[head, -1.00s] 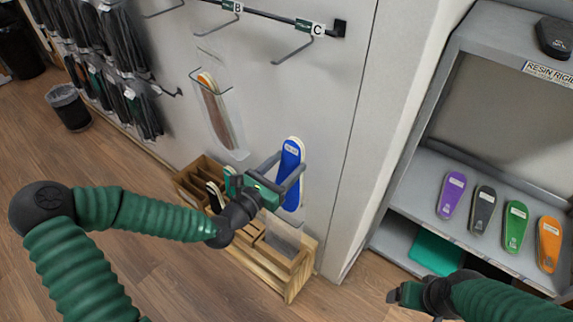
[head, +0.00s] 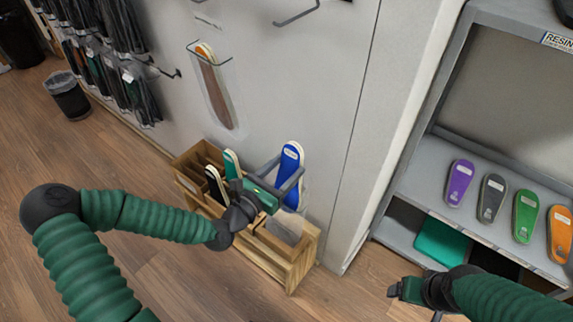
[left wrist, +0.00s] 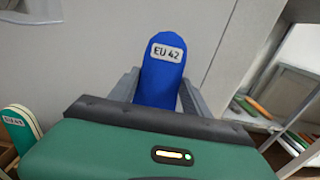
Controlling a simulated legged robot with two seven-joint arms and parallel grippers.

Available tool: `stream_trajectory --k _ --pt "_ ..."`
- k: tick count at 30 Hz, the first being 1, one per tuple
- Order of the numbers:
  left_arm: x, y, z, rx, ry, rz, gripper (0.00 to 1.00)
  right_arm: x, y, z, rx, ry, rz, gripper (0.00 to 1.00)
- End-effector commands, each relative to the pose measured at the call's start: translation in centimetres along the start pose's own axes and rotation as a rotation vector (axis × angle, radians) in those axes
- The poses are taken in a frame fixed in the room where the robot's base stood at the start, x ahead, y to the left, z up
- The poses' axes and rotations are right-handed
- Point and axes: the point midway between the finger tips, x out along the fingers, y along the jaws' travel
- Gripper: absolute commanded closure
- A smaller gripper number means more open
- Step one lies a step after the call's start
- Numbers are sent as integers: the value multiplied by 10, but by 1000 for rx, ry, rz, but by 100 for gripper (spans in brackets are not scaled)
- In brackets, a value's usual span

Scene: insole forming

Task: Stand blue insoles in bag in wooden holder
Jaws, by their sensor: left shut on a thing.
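A blue insole pair (head: 291,160) with a pale edge stands upright in my left gripper (head: 287,178), which is shut on it with a finger on each side. In the left wrist view the blue insole (left wrist: 160,80) shows an "EU 42" label. The wooden holder (head: 300,262) stands on the floor against the wall, below the insoles. A clear bag (head: 286,228) shows faintly at the holder's right part; whether the insoles are inside it I cannot tell. My right gripper (head: 408,290) is at the lower right, apart from the holder; its jaws are unclear.
Green insoles (head: 231,164) and black insoles (head: 215,185) stand in the holder's left part. A clear bag with brown insoles (head: 216,88) hangs on the wall. The grey shelf (head: 420,180) at right bears purple, grey, green and orange insoles.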

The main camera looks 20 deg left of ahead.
Motion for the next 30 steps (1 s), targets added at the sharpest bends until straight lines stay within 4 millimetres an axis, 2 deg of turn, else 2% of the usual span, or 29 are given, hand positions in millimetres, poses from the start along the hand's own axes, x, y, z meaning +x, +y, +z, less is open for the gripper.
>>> stream_trajectory --k 1,21,30 --pt "-1 0 -7 -1 0 1 100 5 0 1 0 0 0 20" --pt "-8 0 -62 -1 -1 1 100 39 0 9 0 0 0 20" --pt "-10 0 -74 1 -1 1 100 45 0 11 0 0 0 20"
